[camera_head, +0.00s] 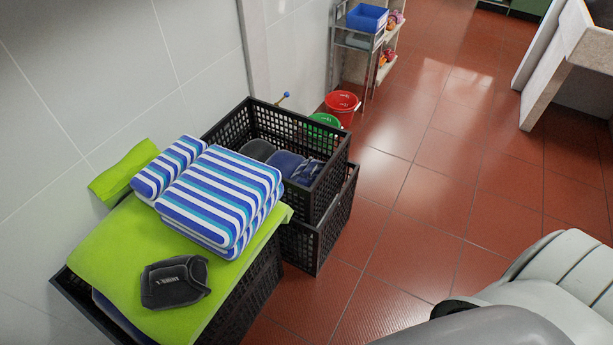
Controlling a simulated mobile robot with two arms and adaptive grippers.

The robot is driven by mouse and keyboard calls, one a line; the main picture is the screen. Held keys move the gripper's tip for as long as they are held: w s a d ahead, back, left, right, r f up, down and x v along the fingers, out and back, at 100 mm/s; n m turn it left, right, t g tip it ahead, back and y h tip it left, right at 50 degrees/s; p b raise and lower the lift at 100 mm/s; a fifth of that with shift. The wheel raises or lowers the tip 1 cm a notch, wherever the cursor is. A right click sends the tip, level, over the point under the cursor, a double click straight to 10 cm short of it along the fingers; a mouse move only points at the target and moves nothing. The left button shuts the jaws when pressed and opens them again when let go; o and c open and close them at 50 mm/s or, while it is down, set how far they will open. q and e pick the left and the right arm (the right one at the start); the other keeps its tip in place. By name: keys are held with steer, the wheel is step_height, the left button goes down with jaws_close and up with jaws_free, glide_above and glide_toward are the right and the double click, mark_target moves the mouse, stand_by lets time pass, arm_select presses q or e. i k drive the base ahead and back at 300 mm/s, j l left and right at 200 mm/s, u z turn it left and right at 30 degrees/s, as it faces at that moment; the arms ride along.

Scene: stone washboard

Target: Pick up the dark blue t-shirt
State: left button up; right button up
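A folded dark blue cloth (285,163) lies inside the rear black crate, partly hidden by the crate's wall. It may be the dark blue t-shirt, but I cannot tell for sure. A darker, nearly black cloth (258,149) lies to its left, and another bluish cloth (308,172) with markings lies to its right. A folded charcoal garment (175,283) with a small white print lies on the green towel on the front crate. Neither of my grippers is in view.
The rear black crate (341,176) stands on another crate. Blue-and-white striped towels (222,187) and a green towel (98,254) cover the front crate (255,295). A red bucket (341,104), green bucket (324,120) and shelf rack stand behind.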

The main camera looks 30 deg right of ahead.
mark_target(306, 172)
steer(key=u, duration=3.8)
steer(key=z, duration=4.65)
steer(key=i+l+z, duration=0.2)
steer(key=i, duration=0.2)
